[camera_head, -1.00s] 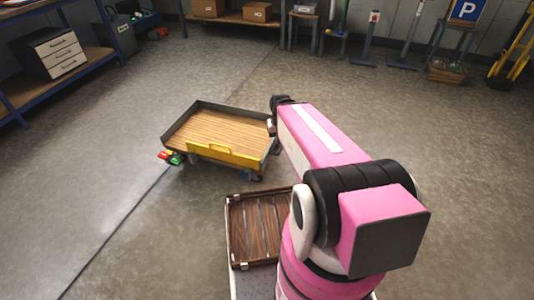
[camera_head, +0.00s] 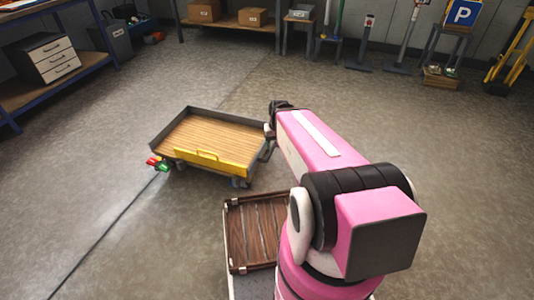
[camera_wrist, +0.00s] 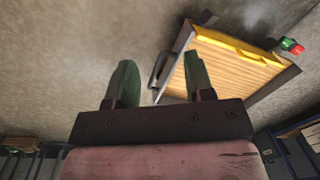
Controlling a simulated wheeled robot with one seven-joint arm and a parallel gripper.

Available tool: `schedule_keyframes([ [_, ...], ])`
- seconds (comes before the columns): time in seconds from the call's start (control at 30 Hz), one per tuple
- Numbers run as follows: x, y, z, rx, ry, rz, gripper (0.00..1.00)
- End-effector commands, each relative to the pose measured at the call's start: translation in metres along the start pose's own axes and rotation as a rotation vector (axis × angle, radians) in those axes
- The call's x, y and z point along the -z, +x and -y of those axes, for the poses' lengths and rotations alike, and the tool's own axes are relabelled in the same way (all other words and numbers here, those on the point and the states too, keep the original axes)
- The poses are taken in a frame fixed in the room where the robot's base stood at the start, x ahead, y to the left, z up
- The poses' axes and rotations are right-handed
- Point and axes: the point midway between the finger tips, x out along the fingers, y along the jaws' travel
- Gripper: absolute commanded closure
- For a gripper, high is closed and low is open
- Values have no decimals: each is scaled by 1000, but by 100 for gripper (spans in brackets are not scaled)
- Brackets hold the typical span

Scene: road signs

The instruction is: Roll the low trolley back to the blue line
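The low trolley (camera_head: 212,136) stands on the floor at left of centre in the head view. It has a wooden deck, dark raised edges and a yellow front panel. Red and green pieces (camera_head: 158,164) show at its left corner. My gripper (camera_head: 269,132) is at its right edge, partly hidden by my arm. In the wrist view, my gripper (camera_wrist: 158,62) has its two green fingers apart. A dark handle-like bar (camera_wrist: 159,68) on the trolley's side shows between them; contact cannot be told. No blue line can be made out.
A slatted brown crate (camera_head: 254,232) sits close in front of me. A blue-framed bench (camera_head: 100,60) stands at left. Cardboard boxes (camera_head: 253,17), a parking sign (camera_head: 462,12) and a yellow hand truck (camera_head: 508,55) line the back wall. Floor around the trolley is open.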

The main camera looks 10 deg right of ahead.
Motion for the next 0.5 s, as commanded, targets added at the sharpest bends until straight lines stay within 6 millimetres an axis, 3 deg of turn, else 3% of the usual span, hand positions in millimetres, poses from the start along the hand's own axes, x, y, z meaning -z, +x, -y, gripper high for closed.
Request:
schedule_keyframes([
  [0.03,21,16,-2,48,11,13,52],
  [0.27,98,95,-12,384,73,40,52],
  [0.5,182,178,-47,759,172,-34,52],
])
